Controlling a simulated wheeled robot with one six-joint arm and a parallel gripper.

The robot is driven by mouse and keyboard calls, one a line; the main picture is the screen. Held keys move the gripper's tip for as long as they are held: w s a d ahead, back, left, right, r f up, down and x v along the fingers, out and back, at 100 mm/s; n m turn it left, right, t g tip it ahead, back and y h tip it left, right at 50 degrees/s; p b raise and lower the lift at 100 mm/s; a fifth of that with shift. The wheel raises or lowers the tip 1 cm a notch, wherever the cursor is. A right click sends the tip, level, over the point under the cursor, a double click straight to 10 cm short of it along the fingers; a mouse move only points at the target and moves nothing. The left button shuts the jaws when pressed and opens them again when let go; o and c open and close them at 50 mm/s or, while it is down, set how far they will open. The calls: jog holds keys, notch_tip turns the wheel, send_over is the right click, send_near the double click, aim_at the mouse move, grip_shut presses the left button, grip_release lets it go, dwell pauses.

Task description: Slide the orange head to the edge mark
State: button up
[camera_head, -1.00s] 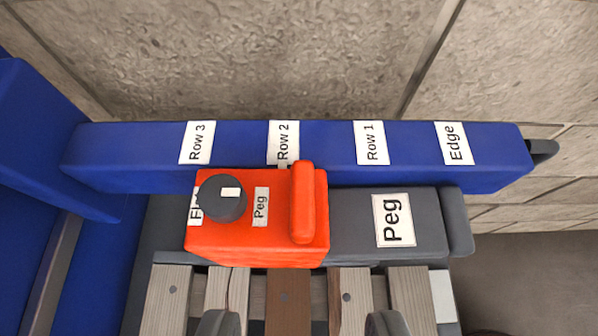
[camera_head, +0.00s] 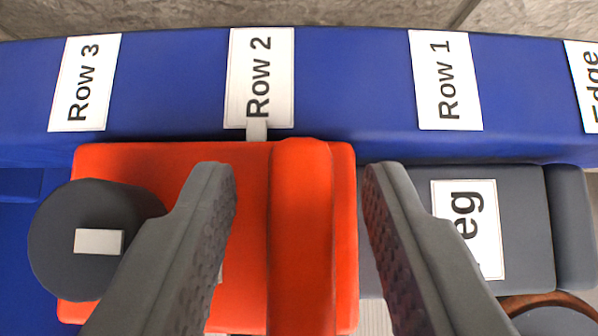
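The orange head (camera_head: 248,200) sits against the front of the blue beam (camera_head: 350,80). Its white pointer tab (camera_head: 257,130) lines up with the Row 2 label (camera_head: 260,78). A raised orange handle bar (camera_head: 301,230) stands on its right part, and a dark round knob (camera_head: 90,235) with a white mark is on its left part. The Edge label (camera_head: 590,85) is cut off at the right of the picture. My gripper (camera_head: 293,178) is open, with one finger on each side of the handle bar and gaps visible between.
The Row 1 label (camera_head: 445,80) lies between Row 2 and Edge, and the Row 3 label (camera_head: 85,82) is at the left. A grey block (camera_head: 410,200) with a partly hidden Peg label (camera_head: 485,225) lies right of the head. A stone wall is behind the beam.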

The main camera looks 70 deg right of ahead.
jog(key=shift+c, duration=0.5)
grip_shut()
jog(key=s+d, duration=0.3)
jog(key=s, duration=0.5)
jog(key=s+d, duration=0.3)
jog(key=s, duration=0.5)
jog(key=shift+s, duration=0.1)
jog(key=shift+o, duration=0.5)
grip_release()
jog(key=shift+s, duration=0.2)
